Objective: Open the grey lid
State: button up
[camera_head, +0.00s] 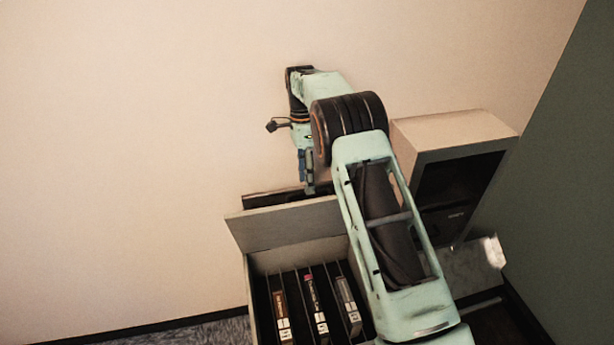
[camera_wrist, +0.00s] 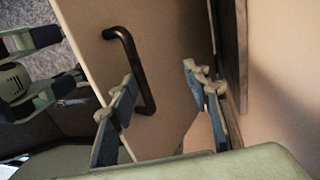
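The grey lid (camera_head: 285,224) stands raised at the back of an open box in the head view, its broad face toward the camera. In the wrist view the lid panel (camera_wrist: 95,45) carries a dark bar handle (camera_wrist: 137,70). My gripper (camera_wrist: 160,88) is open, with its fingers spread apart. The left finger lies across the panel beside the lower part of the handle. The right finger is near the panel's right edge; I cannot tell whether either touches. In the head view my gripper (camera_head: 308,172) is just behind the lid, its fingertips partly hidden.
The box (camera_head: 258,300) below the lid has narrow dividers and holds several labelled cases (camera_head: 316,305). A pale cabinet (camera_head: 455,132) with a dark opening stands to the right of my arm. The wall (camera_head: 130,140) is close behind. Free floor shows at the lower left.

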jog(key=shift+a+f, duration=0.1)
jog(key=shift+f, duration=0.4)
jog(key=v, duration=0.8)
jog(key=shift+r, duration=0.3)
jog(key=shift+s, duration=0.15)
